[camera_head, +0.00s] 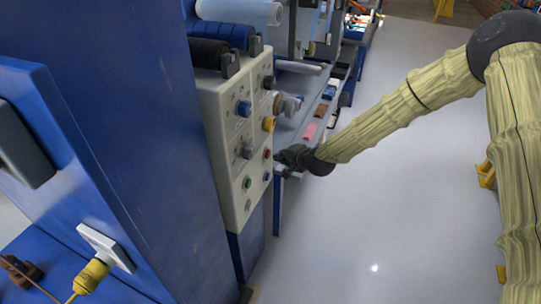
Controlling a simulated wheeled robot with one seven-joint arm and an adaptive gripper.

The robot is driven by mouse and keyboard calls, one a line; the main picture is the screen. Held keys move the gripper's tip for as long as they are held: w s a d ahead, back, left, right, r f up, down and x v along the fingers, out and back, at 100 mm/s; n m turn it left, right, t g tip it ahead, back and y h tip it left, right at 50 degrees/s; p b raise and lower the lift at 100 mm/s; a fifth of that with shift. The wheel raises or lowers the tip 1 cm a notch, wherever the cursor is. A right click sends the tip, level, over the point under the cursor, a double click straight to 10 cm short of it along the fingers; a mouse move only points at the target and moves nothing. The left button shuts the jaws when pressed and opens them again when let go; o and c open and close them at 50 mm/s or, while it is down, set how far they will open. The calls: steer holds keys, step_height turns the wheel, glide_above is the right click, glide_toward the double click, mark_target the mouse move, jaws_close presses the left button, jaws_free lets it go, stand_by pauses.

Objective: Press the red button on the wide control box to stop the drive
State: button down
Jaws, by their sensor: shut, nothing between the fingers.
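The wide control box (228,128) is a pale, upright panel on the blue machine, with several coloured knobs and buttons on its face. The red button (267,154) sits near the panel's right edge, below a yellow knob (268,124) and above a small blue button (267,176). A grey knob (247,152) is to its left, and a green button (247,183) is lower left. My dark gripper (281,157) is shut and empty, just right of the red button and pointing at the panel. I cannot tell whether its fingertips touch the button.
A blue machine wall (125,110) fills the left side. A white socket with a yellow plug (92,275) is at lower left. Film rollers (222,34) lie above the box. A bench with a pink item (310,131) stands behind my gripper. The pale floor (385,215) is clear at right.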

steer(key=shift+a, duration=0.2)
steer(key=shift+w+a, duration=0.2)
steer(key=shift+a, duration=0.05)
steer(key=shift+w+a, duration=0.1)
steer(key=shift+a, duration=0.35)
stand_by(1.2)
steer(key=shift+d, duration=0.2)
steer(key=shift+s+d, duration=0.25)
steer(key=shift+d, duration=0.4)
steer(key=d, duration=0.1)
steer(key=s+d, duration=0.1)
steer(key=d, duration=0.2)
steer(key=shift+s+d, duration=0.3)
steer(key=shift+d, duration=0.1)
stand_by(0.8)
